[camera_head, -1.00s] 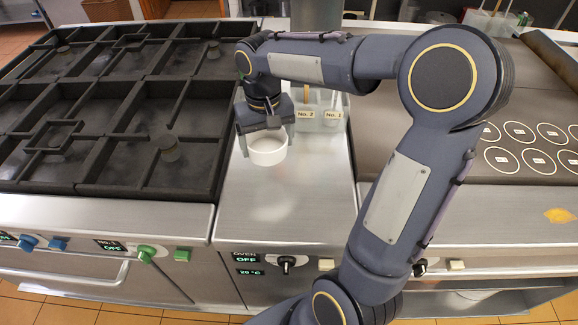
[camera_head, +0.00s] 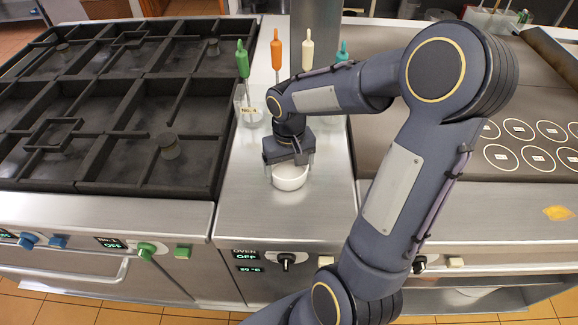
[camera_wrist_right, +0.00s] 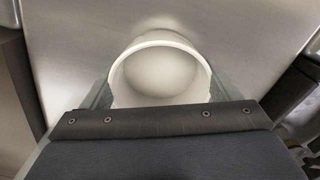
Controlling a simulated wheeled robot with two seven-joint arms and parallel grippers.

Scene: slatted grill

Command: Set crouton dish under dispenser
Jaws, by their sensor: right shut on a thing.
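The small round white dish (camera_head: 291,180) is held low over the steel counter strip (camera_head: 245,215) between the stove and the griddle. My right gripper (camera_head: 290,168) is shut on it, with a finger at each side. In the right wrist view the dish (camera_wrist_right: 160,68) sits between the fingers (camera_wrist_right: 160,93), and its inside looks plain and empty. I cannot tell if its base touches the counter. I cannot make out a dispenser for certain. My left gripper is not in view.
Behind my gripper, clear containers (camera_head: 248,108) hold tools with green (camera_head: 242,58), orange (camera_head: 276,50), cream (camera_head: 307,50) and teal handles. A black stove grate (camera_head: 95,110) lies left and a griddle with printed circles (camera_head: 530,150) right. The front counter is clear.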

